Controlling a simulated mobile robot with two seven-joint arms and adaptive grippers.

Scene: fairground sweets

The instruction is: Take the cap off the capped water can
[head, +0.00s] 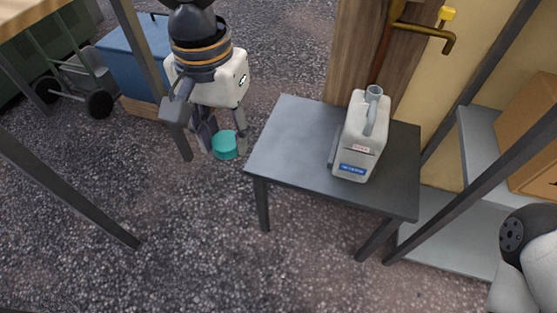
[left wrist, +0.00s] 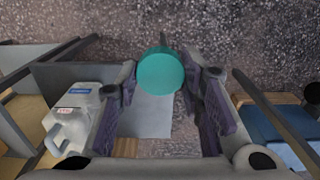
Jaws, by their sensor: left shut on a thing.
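The water can (head: 359,145) is pale grey with a handle, a red label and a blue label. It stands upright on a small dark grey table (head: 285,150), and its round neck at the top is open with no cap on it. My left gripper (head: 224,142) points down to the left of the table, shut on a round teal cap (head: 226,150). In the left wrist view the teal cap (left wrist: 160,72) sits between the fingertips, and the can (left wrist: 72,128) is well apart at the left. My right gripper is out of view.
A yellow-handled tap (head: 430,30) is on the wall behind the table. A blue box (head: 133,65) and a wheeled trolley (head: 80,80) stand at the back left. Grey shelves (head: 480,140) with a cardboard box (head: 530,130) are at right. Gravel floor in front is clear.

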